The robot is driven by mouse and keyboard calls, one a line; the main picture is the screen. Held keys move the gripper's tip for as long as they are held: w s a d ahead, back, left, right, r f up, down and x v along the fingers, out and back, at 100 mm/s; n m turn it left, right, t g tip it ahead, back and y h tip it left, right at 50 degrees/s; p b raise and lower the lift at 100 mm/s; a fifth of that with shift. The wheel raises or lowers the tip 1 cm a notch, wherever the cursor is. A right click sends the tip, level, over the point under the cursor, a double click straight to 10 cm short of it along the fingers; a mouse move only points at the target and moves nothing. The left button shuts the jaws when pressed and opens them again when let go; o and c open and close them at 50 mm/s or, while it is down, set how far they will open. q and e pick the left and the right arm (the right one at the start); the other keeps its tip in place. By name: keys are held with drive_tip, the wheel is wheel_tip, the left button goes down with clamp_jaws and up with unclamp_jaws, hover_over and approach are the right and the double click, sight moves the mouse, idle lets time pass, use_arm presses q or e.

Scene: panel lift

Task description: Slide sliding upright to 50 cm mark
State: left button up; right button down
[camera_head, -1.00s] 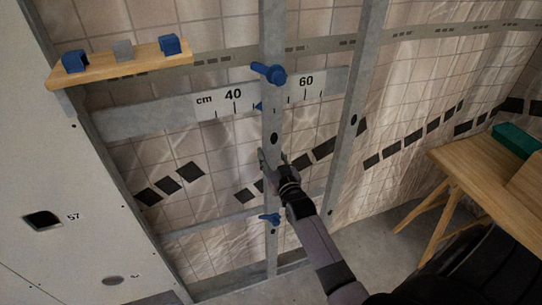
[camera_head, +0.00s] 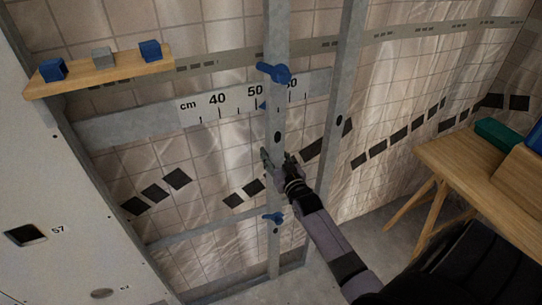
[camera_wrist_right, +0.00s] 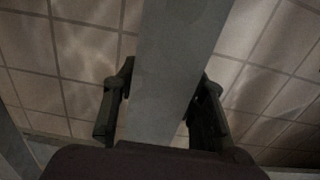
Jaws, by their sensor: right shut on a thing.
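The sliding upright (camera_head: 277,185) is a grey metal stud in the middle of the head view. It also fills the middle of the right wrist view (camera_wrist_right: 176,65). My right gripper (camera_head: 277,160) is shut on it, with one finger on each side, between an upper blue clamp handle (camera_head: 275,72) and a lower blue one (camera_head: 272,218). A white cm scale (camera_head: 190,107) runs behind the upright. The blue pointer (camera_head: 263,105) on the upright's left edge is at or just right of the 50 mark. The 60 label is partly hidden by the upright. My left gripper is out of view.
A wooden shelf (camera_head: 110,75) with two blue blocks and a grey one is at upper left. A white panel (camera_head: 70,195) stands at left. A fixed stud (camera_head: 340,110) rises right of the upright. A wooden table (camera_head: 455,170) is at right.

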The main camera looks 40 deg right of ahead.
drive_tip(key=c, duration=1)
unclamp_jaws()
drive_tip(key=shift+a, duration=0.15)
drive_tip(key=shift+o, duration=0.2)
drive_tip(key=v, duration=1.2)
drive_tip(key=shift+f, duration=0.2)
